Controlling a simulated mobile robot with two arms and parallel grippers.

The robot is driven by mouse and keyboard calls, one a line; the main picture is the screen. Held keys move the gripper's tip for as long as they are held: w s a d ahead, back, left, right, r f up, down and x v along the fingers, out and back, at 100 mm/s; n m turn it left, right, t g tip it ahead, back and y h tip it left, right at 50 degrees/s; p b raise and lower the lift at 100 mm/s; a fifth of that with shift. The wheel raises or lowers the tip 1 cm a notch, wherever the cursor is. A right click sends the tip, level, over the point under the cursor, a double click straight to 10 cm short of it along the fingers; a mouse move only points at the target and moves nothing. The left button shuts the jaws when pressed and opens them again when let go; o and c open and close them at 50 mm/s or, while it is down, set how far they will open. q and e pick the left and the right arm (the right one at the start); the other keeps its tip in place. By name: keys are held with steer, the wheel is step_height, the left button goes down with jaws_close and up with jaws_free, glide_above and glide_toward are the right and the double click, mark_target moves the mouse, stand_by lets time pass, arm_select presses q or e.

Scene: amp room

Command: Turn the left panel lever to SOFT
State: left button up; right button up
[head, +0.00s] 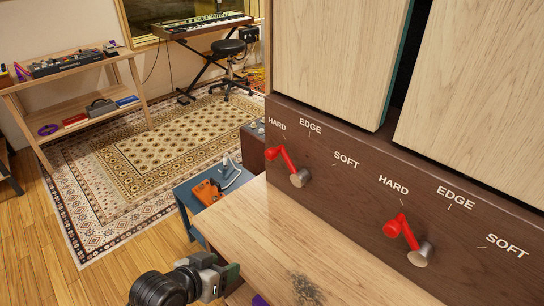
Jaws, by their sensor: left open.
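The left panel lever (288,158) is a red handle on a round metal hub, on the dark brown strip below the wooden panels. It tilts up and left from its hub, toward the HARD label (277,123). EDGE (310,125) is above it and SOFT (346,159) is to its right. My left gripper (226,276) is at the bottom of the head view, low and left of the lever and clear of it. It is open, and I see nothing held in it. My right gripper is out of view.
A second red lever (401,229) to the right also tilts toward its own HARD label. A wooden top (290,240) extends below the levers. A blue stand with an orange pedal (207,191) is to the left. A shelf (75,70), stool (229,48) and keyboard (205,24) stand farther back.

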mark_target(266, 156)
arm_select(q)
steer(key=w+d+r+h, duration=0.1)
steer(key=w+r, duration=0.1)
steer(key=w+r+t+h, duration=0.1)
steer(key=w+r, duration=0.1)
steer(key=w+d+r+h, duration=0.1)
steer(key=w+r, duration=0.1)
steer(key=shift+d+r+m+t, duration=0.1)
steer(key=shift+d+m+t, duration=0.2)
steer(key=shift+m+t, duration=0.1)
steer(key=w+d+r+t+h, duration=0.1)
steer(key=w+r+t+h, duration=0.15)
steer(key=w+r, duration=0.6)
steer(key=shift+g+h, duration=0.25)
steer(key=shift+h, duration=0.2)
steer(key=x, duration=0.6)
steer(key=s+d+r+x, duration=0.1)
steer(key=x, duration=0.2)
steer(key=shift+f, duration=0.1)
jaws_close()
